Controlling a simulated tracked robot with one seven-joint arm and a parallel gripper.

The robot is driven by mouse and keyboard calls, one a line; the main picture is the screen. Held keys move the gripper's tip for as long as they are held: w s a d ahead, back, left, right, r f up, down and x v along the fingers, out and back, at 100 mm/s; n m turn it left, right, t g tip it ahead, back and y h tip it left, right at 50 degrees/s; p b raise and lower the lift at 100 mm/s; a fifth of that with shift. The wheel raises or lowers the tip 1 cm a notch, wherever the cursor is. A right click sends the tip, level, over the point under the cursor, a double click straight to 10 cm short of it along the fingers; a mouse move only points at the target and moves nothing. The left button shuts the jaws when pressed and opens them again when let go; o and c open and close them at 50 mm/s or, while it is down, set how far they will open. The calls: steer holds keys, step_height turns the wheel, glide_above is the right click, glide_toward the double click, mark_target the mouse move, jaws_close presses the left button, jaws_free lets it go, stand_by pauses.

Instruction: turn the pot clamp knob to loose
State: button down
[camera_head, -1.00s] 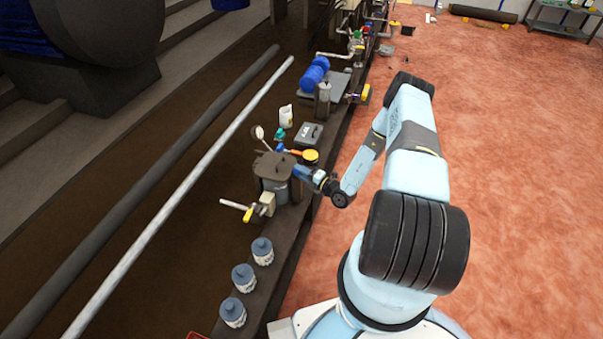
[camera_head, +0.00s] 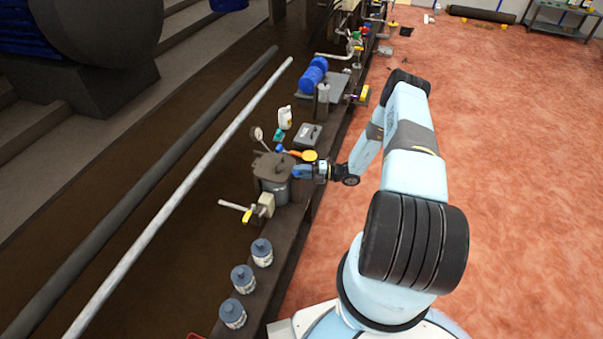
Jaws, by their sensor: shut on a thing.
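The dark grey pot (camera_head: 274,189) with its flat lid (camera_head: 272,165) stands upright on the bench. My gripper (camera_head: 299,172) is at the right side of the pot's lid, with its blue fingers pointing left. It is shut on the pot clamp knob, which is small and mostly hidden by the fingers. I cannot make out the knob's angle.
A gauge (camera_head: 258,134) and an orange-yellow round part (camera_head: 309,155) are just behind the pot. A grey box (camera_head: 308,134) and white bottle (camera_head: 285,117) stand farther back. A yellow-handled valve (camera_head: 247,214) and several lidded jars (camera_head: 243,278) are nearer.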

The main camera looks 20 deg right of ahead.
steer(key=shift+a+f+n+g+y, duration=0.2)
steer(key=shift+n+g, duration=0.4)
steer(key=shift+g, duration=0.45)
steer(key=shift+d+f+n+g+y, duration=0.1)
steer(key=shift+n+g+y, duration=0.2)
steer(key=shift+n+g, duration=0.55)
steer(key=shift+g, duration=0.5)
steer(key=c, duration=1.2)
jaws_free()
steer(key=shift+o, duration=0.2)
steer(key=shift+r, duration=0.1)
steer(key=s+d, duration=0.1)
steer(key=d, duration=1.3)
steer(key=shift+o, duration=0.4)
